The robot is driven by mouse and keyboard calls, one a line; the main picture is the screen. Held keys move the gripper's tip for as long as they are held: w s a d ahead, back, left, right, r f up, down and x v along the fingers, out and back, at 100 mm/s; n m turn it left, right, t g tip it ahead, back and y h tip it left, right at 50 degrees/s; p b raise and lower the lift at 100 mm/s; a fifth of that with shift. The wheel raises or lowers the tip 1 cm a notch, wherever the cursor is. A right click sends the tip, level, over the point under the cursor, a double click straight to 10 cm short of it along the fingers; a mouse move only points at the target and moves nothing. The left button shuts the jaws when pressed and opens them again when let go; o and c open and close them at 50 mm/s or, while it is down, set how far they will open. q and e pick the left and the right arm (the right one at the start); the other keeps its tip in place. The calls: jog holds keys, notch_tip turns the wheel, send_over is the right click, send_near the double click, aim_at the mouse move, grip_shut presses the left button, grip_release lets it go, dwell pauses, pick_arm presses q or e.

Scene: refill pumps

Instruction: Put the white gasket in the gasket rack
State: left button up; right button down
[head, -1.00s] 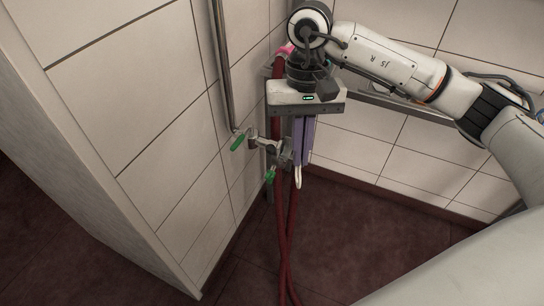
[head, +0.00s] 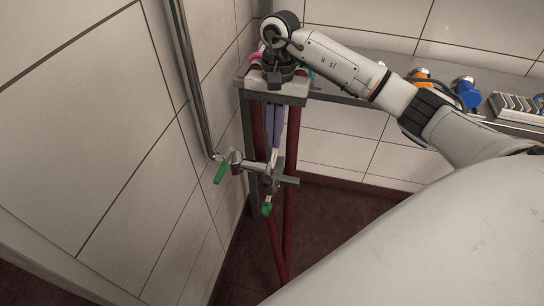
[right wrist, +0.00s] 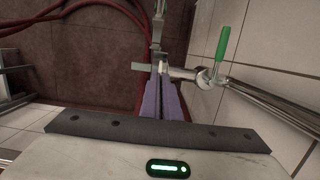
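My right gripper (head: 273,143) points down in front of the wall pipework, its purple fingers close together. The fingers also show in the right wrist view (right wrist: 161,88). A small white piece, apparently the white gasket (head: 271,158), shows at the fingertips. It shows edge-on in the right wrist view (right wrist: 164,67), so its ring shape is unclear. A grey ridged rack (head: 515,104) stands on the steel shelf at right; I cannot tell if it is the gasket rack. My left gripper is not in view.
A green-handled valve (head: 220,172) on a steel wall pipe (head: 193,75) is close left of the fingers. Red hoses (head: 289,205) hang behind them. A blue pump (head: 465,91) and an orange part (head: 421,77) stand on the shelf (head: 385,68).

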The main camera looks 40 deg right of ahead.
aim_at(274, 151)
jog(key=shift+f, duration=0.65)
notch_tip(274, 151, down, 4)
jog(key=b, duration=0.2)
jog(key=shift+b, duration=0.35)
jog(key=shift+f, duration=0.25)
jog(key=shift+r, duration=0.15)
jog(key=shift+f, duration=0.2)
jog(key=c, duration=2)
grip_release()
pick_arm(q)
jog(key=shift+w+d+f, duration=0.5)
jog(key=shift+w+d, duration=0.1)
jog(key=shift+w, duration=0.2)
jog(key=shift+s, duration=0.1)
